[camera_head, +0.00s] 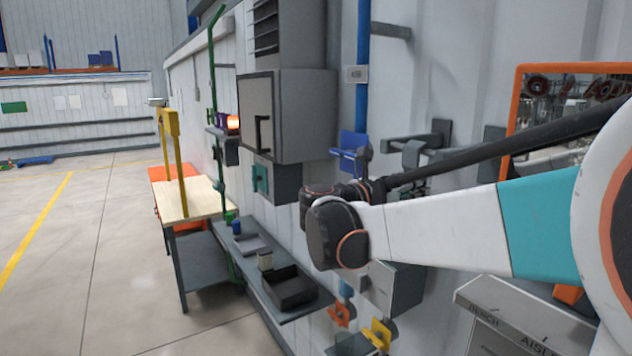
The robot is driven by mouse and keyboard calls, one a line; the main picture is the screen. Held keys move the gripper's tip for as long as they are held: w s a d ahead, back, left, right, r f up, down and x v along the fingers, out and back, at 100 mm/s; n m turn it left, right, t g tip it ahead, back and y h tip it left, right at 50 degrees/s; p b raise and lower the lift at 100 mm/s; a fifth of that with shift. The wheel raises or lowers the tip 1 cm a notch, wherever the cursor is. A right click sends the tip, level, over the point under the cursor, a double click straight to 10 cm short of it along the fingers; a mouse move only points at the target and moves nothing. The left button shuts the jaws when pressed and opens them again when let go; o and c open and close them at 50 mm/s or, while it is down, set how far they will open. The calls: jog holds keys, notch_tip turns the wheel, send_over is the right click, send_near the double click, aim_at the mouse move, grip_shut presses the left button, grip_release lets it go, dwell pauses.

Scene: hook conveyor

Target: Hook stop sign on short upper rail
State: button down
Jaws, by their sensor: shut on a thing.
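My arm reaches in from the right, and its dark wrist (345,192) is close to the wall. My gripper's fingers cannot be made out at the wrist, and what they hold is not visible. I cannot pick out the stop sign. Grey bar-like fittings (412,150) stick out from the wall right of the wrist and above my arm. A darker fitting (440,130) is just behind them. I cannot tell whether either is the short upper rail.
A blue fixture (352,146) juts from the wall above my wrist, by a blue pipe (362,60). A grey cabinet (285,118) hangs left of it. Below are a shelf with a dark tray (290,288) and a wooden-topped table (190,200). The left floor is open.

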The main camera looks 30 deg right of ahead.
jog(key=c, duration=1.4)
grip_release()
jog(key=shift+c, duration=0.2)
jog(key=shift+a, duration=0.1)
